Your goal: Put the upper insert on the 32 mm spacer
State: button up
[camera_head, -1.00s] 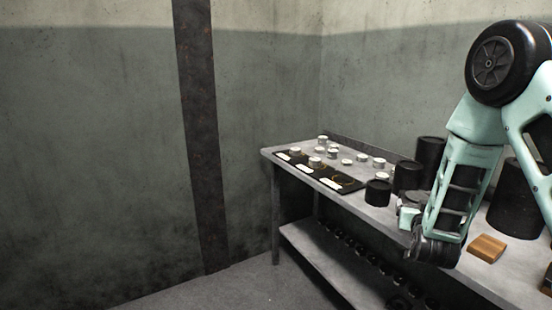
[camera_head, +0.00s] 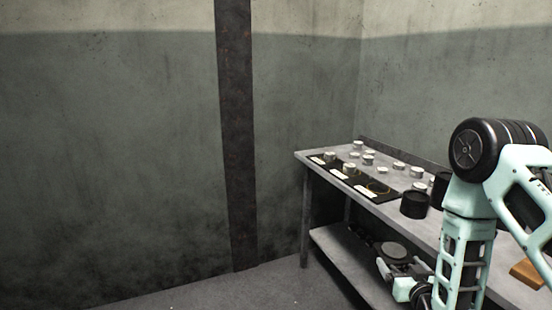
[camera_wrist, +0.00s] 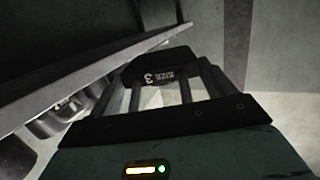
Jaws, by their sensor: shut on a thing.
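My gripper (camera_head: 397,262) is low at the front side of the bench, beside the lower shelf. It is shut on a dark round piece (camera_head: 392,251) with a flat grey top. In the wrist view this dark piece (camera_wrist: 158,70) sits between the fingers, with a pale marking too small to read surely. I cannot tell whether it is the upper insert. A black mat (camera_head: 352,180) on the bench has white labels and ring outlines. Short silver cylinders stand on it, including one at the left (camera_head: 330,157) and one in the middle (camera_head: 348,169). I cannot tell which is the 32 mm spacer.
The bench (camera_head: 425,222) has several more pale discs behind the mat. A black cylinder (camera_head: 414,205) stands at its front edge, right of the mat. A wooden block (camera_head: 527,272) lies farther right. The lower shelf (camera_head: 345,250) and open floor are left of my gripper.

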jog(key=s+f, duration=0.1)
jog(key=f, duration=0.1)
jog(key=s+f, duration=0.2)
